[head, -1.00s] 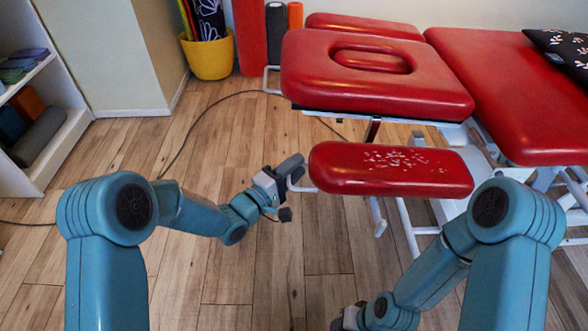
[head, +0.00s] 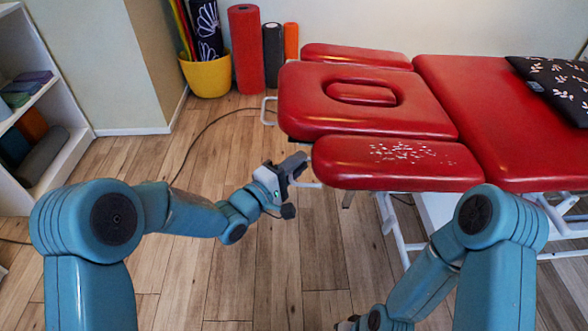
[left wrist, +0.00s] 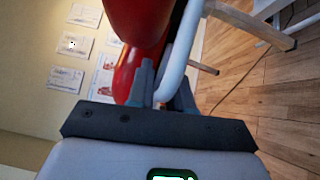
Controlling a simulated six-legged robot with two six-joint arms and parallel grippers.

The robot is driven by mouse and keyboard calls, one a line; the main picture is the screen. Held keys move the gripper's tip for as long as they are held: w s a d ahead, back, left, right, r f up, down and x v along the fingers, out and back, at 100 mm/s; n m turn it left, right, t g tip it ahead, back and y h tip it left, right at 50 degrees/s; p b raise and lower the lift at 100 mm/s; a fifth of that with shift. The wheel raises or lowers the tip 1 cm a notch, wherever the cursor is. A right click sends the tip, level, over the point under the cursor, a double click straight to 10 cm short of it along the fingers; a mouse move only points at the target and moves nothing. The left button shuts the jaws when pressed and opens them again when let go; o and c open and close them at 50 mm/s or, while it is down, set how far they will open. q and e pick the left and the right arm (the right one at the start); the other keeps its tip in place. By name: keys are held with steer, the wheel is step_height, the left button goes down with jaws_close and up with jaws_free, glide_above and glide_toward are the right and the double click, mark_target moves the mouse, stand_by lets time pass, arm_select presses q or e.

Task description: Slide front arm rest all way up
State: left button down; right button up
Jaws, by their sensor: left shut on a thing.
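The front arm rest (head: 395,163) is a red padded rest with a worn, pale-flecked top. It sits at the near side of the red headrest section (head: 365,98), close to the same height as it. A white metal handle (head: 307,185) comes out under its left end. My left gripper (head: 298,166) is at that end, shut on the white bar, which also shows in the left wrist view (left wrist: 176,62) between the fingers. The red padding is just beyond the fingers there. My right gripper (head: 348,323) is mostly cut off at the bottom edge, its fingers not clear.
The far arm rest (head: 357,55) lies behind the headrest. The main couch (head: 490,115) carries a dark patterned pillow (head: 555,85). A yellow bucket (head: 207,73) and upright rolls stand at the wall.

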arm_select(q)
steer(key=shift+w+r, duration=0.15)
steer(key=shift+r, duration=0.45)
steer(key=c, duration=1.2)
jaws_free()
steer(key=shift+f, duration=0.1)
steer(key=shift+f, duration=0.15)
steer(key=p+v, duration=0.2)
steer(key=v, duration=1.4)
steer(key=shift+s, duration=0.25)
steer(key=shift+a, duration=0.1)
